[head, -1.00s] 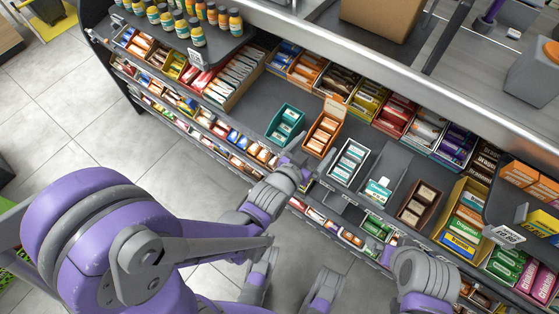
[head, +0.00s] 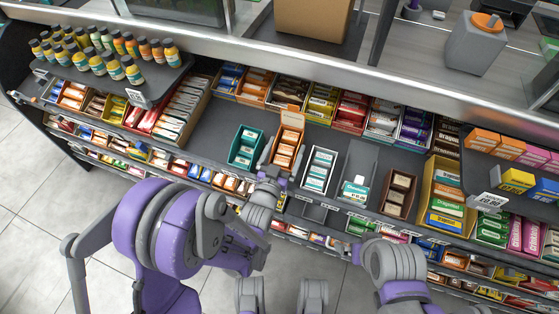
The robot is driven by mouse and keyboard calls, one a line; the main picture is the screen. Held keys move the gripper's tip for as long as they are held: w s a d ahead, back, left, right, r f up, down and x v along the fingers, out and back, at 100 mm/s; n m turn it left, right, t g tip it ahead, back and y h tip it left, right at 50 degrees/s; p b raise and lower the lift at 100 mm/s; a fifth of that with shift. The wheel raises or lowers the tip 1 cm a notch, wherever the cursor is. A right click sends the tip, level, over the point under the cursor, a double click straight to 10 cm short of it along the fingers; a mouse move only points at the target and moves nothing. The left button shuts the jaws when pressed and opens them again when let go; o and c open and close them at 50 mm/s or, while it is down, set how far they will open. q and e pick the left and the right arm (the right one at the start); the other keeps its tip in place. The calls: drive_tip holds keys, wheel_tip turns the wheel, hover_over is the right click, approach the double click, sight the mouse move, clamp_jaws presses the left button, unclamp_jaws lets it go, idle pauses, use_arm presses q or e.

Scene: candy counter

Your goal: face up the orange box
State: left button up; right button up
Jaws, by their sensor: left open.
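The orange box (head: 290,122) is an open display box with a raised back flap, standing on the dark shelf between a teal box (head: 237,150) and a white-edged box (head: 318,172). Several small packs lie in a column inside it. My left gripper (head: 281,162) is open at the box's near end, with its fingers beside the lower part of the box. I cannot tell whether they touch it. The gripper hides the box's near edge. My right arm (head: 392,262) is at the lower right, in front of the counter; its jaws do not show clearly.
A dark upper shelf (head: 110,82) with several bottles stands at the left. Bare shelf (head: 212,130) lies left of the teal box. Lower candy racks run along the front.

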use_arm(q)
drive_tip(key=shift+x, duration=1.25)
drive_tip(key=c, duration=1.3)
drive_tip(key=o, duration=1)
drive_tip(key=shift+c, duration=0.2)
drive_tip(key=c, duration=0.7)
drive_tip(key=shift+o, duration=0.2)
drive_tip(key=shift+s, duration=0.1)
drive_tip(key=shift+f+b+v, duration=0.2)
drive_tip(key=shift+b+v, duration=0.15)
drive_tip(key=shift+v, duration=0.45)
drive_tip(key=shift+f+b+v, duration=0.15)
drive_tip(key=shift+b+v, duration=0.2)
drive_tip(key=shift+v, duration=0.5)
drive_tip(key=shift+a, duration=0.1)
drive_tip(key=o, duration=1)
